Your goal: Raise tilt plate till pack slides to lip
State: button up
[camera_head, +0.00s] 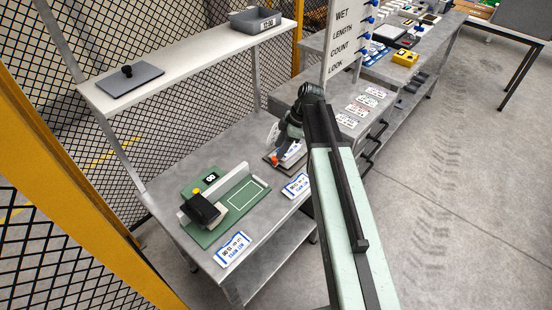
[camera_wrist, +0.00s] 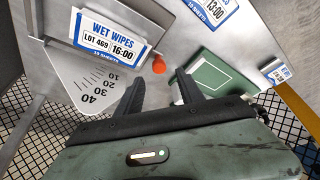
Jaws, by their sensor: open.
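The tilt plate (camera_wrist: 118,63) is a grey metal plate with an orange knob (camera_wrist: 158,64) at its near corner. A wet wipes pack (camera_wrist: 108,36), with a blue and white label, lies on it. An angle scale (camera_wrist: 92,86) marked up to 40 stands beside the plate. My gripper (camera_wrist: 160,84) is open and empty, its two dark fingers either side of and short of the knob. In the head view the knob (camera_head: 274,159) shows just below my gripper (camera_head: 282,146), which partly hides the plate and pack. I cannot tell whether the plate is tilted.
A green board (camera_head: 238,196) with a white rail (camera_head: 218,191) and a black block (camera_head: 203,211) sits left on the bench. A shelf (camera_head: 190,68) runs above, and a white sign panel (camera_head: 345,40) stands behind.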

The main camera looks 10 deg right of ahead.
aim_at(275, 159)
jog(key=b+x, duration=0.2)
jog(key=x, duration=0.1)
jog(key=b+x, duration=0.3)
jog(key=shift+f, duration=0.45)
jog(key=shift+r, duration=0.15)
jog(key=shift+c, duration=0.4)
grip_shut()
jog(key=shift+r, duration=0.1)
